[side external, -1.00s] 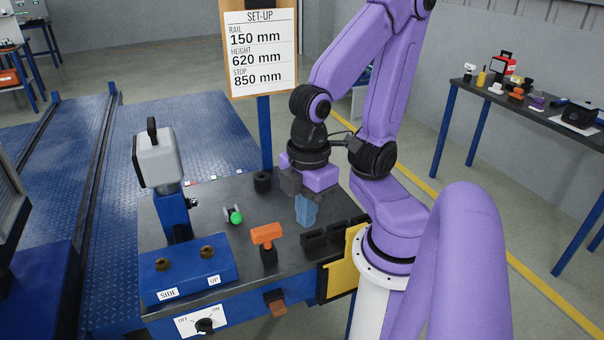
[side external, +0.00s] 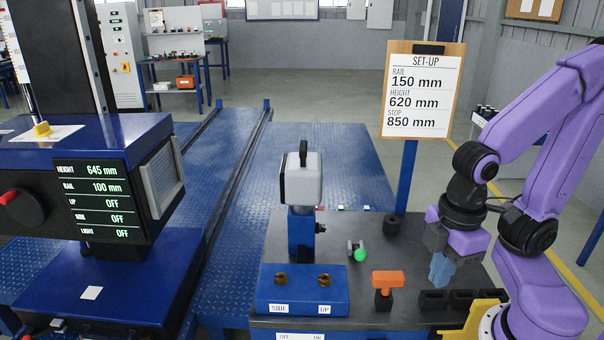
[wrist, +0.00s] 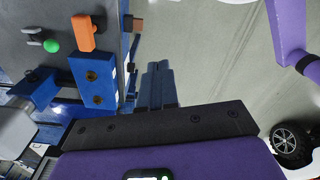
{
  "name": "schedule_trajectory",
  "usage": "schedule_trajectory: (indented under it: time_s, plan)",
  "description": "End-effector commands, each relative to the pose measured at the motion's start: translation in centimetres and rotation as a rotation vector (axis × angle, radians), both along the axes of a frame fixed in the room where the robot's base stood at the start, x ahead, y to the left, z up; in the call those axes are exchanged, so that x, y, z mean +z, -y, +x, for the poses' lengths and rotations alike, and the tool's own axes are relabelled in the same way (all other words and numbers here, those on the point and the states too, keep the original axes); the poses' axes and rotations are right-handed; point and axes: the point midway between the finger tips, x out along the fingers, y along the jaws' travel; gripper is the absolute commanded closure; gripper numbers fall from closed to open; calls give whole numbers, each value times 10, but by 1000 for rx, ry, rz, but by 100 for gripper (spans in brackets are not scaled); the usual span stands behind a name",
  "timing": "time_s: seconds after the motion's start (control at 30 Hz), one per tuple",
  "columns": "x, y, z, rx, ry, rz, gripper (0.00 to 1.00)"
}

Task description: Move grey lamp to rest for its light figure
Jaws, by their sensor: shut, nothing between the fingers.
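The grey lamp (side external: 301,178), a pale grey box with a black top handle, sits upright on a short blue post on the bench. A pale grey body at the left edge of the wrist view (wrist: 14,128) looks like the same lamp. My gripper (side external: 439,282) has blue fingers, shut and empty, pointing down over the right part of the bench. It is well to the right of the lamp and apart from it. The fingers also show in the wrist view (wrist: 157,68). I cannot make out which support is the lamp's rest.
A display (side external: 97,198) reads height 645, rail 100, with up, side and light OFF. The set-up board (side external: 423,92) reads 150, 620, 850. A blue SIDE/UP box (side external: 302,295), orange T-handle (side external: 388,280), green-ended piece (side external: 360,255) and black blocks (side external: 462,298) crowd the bench.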

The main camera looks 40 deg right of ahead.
Motion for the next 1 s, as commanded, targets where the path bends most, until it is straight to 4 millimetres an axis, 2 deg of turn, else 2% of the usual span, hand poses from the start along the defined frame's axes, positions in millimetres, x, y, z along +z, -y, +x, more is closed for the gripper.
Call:
schedule_trajectory:
  time_s: [0.17, 0.2, 0.33, 0.37, 0.43, 0.57, 0.73, 0.87, 1.0]
  plan:
    - [0, 0, 0, 0, 0, 0, 100]
    - [0, 0, 0, 0, 0, 0, 97]
    - [3, -4, 6, -22, 4, 1, 54]
    - [5, -6, 10, -36, 7, 2, 49]
    - [13, -15, 24, -90, 17, 6, 49]
    - [35, -35, 68, -252, 48, 12, 49]
    - [68, -53, 136, -504, 98, 18, 49]
    - [92, -56, 188, -700, 140, 23, 49]
    - [117, -51, 242, -918, 186, 27, 49]
